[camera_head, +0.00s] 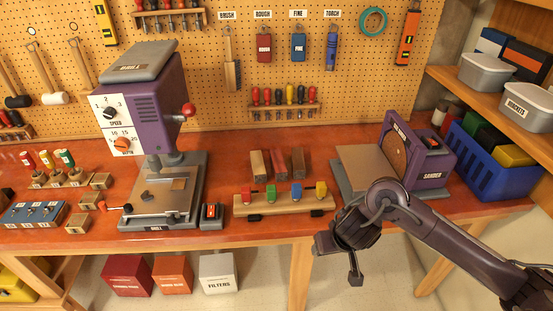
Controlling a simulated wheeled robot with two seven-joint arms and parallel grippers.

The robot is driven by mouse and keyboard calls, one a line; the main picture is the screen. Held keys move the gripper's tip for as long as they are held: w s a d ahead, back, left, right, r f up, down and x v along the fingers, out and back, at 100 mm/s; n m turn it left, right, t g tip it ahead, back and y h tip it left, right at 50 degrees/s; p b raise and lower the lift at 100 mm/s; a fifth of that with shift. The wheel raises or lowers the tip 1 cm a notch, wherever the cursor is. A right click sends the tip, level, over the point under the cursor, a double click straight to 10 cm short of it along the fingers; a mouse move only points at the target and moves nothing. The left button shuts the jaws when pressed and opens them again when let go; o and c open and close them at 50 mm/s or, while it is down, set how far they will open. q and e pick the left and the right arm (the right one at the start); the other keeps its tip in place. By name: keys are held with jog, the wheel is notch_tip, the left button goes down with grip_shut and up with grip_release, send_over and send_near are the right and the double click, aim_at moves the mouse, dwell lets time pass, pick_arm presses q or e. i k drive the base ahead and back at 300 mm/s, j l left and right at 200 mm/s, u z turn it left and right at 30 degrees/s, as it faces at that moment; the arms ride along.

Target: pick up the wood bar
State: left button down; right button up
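My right gripper (339,260) hangs past the bench's front edge, right of and nearer than the bars. Its fingers look apart, with nothing seen between them. My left gripper is out of view.
A purple drill press (150,100) stands left of the bars, a small switch box (211,214) at its foot. A purple sander (430,150) stands to the right, partly behind my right arm. A blue crate (490,165) is farther right. Tools hang on the pegboard (200,90).

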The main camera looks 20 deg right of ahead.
aim_at(280, 171)
jog(key=i, duration=1.4)
